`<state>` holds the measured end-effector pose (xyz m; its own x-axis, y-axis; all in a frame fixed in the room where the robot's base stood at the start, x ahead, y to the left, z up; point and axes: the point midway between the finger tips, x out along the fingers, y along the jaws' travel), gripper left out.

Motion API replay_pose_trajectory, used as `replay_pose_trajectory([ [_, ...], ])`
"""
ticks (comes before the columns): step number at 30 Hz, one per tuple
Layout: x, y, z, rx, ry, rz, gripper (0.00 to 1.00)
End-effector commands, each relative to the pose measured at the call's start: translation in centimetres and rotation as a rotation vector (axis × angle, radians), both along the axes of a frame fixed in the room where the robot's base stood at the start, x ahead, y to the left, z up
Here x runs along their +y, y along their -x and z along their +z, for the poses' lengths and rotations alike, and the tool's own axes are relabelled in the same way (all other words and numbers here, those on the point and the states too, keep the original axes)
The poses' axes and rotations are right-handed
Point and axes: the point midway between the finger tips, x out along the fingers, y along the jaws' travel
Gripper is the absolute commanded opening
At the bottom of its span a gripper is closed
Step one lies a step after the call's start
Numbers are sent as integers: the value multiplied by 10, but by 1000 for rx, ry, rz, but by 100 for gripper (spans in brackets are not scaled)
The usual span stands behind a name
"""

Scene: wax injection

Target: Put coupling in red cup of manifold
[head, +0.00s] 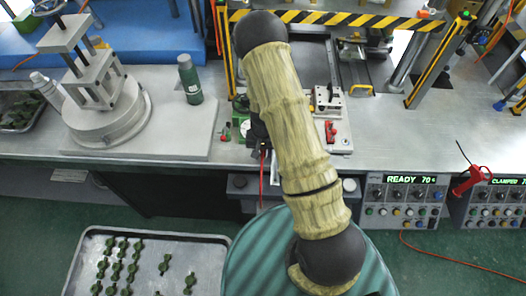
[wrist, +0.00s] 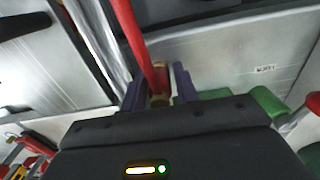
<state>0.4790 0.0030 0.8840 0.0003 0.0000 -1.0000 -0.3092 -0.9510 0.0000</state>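In the wrist view, my gripper (wrist: 159,92) has its dark purple fingers on either side of a small brass-and-red coupling (wrist: 161,80), and looks shut on it. A red hose (wrist: 132,35) runs from the coupling up out of the picture. In the head view my arm hides the gripper and the coupling; a short red length of hose (head: 262,168) hangs beside the arm. A metal fixture (head: 342,145) with red parts (head: 331,131) stands right of the arm on the bench. I cannot make out which part is the manifold's red cup.
A grey clamp press (head: 105,120) and a green bottle (head: 190,82) stand on the bench at left. A striped yellow-black frame (head: 340,19) spans the back. Control boxes (head: 403,201) line the front right. A tray (head: 78,262) of green parts is at front left.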

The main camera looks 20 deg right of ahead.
Motion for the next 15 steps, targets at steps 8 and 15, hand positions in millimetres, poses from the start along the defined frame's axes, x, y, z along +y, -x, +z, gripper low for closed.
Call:
replay_pose_trajectory([
  [8, 0, -1, 10, -3, 0, 2, 30],
  [15, 1, -1, 44, -4, 0, 3, 30],
])
